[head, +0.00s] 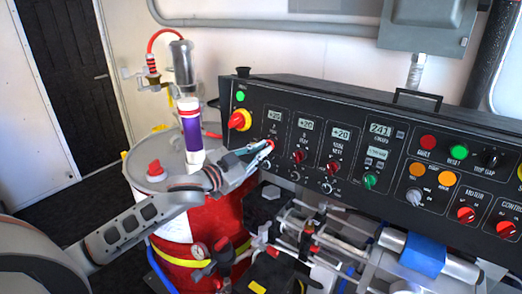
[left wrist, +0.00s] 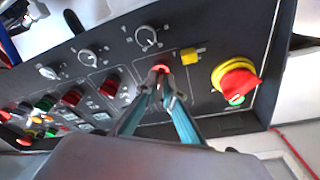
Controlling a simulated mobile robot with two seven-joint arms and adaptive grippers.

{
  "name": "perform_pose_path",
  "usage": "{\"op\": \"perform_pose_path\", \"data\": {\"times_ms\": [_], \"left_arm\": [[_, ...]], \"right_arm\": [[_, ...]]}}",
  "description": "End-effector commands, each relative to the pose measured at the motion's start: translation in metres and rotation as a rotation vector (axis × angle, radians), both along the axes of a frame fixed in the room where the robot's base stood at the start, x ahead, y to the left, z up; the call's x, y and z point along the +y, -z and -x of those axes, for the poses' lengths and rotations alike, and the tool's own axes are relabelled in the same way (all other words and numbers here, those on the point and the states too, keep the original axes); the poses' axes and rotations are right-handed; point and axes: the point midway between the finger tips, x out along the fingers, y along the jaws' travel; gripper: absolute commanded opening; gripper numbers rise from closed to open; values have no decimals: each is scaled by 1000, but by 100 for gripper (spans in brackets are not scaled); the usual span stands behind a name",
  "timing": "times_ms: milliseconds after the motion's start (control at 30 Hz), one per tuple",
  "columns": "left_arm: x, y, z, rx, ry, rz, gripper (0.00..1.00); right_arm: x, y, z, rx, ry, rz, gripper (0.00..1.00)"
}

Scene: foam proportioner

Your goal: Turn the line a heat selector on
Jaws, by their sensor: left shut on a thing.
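The line A heat selector is a red knob (left wrist: 161,69) on the black control panel, in the leftmost of three heater columns in the head view. My left gripper (head: 267,147) reaches it from the left and covers most of it there. In the left wrist view the fingertips (left wrist: 160,83) are closed in on the red knob, one on each side. Its exact angle is hidden by the fingers. Similar red selectors of the middle column (head: 297,157) and the right column (head: 333,167) stand free. My right gripper is in neither view.
A red and yellow emergency stop (head: 240,120) sits left of the gripper, under a green button (head: 240,96). Grey knobs (head: 326,188) lie below the selectors. A red drum (head: 205,235) with a white and purple cylinder (head: 191,130) stands close to my left arm.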

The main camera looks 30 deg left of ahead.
Motion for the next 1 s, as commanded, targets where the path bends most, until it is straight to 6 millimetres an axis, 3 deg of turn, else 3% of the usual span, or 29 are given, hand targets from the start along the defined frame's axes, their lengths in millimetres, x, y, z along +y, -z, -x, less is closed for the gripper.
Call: {"op": "perform_pose_path", "data": {"times_ms": [467, 500, 533, 1000], "left_arm": [[0, 1, 0, -1, 2, -15, 0], [0, 1, 0, -1, 2, -15, 15], [0, 1, 0, -1, 2, -15, 23], [1, 1, 5, -1, 2, -13, 24]], "right_arm": [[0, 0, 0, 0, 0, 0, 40], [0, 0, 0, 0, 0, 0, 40], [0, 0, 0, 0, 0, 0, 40], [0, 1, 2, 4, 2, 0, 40]]}}
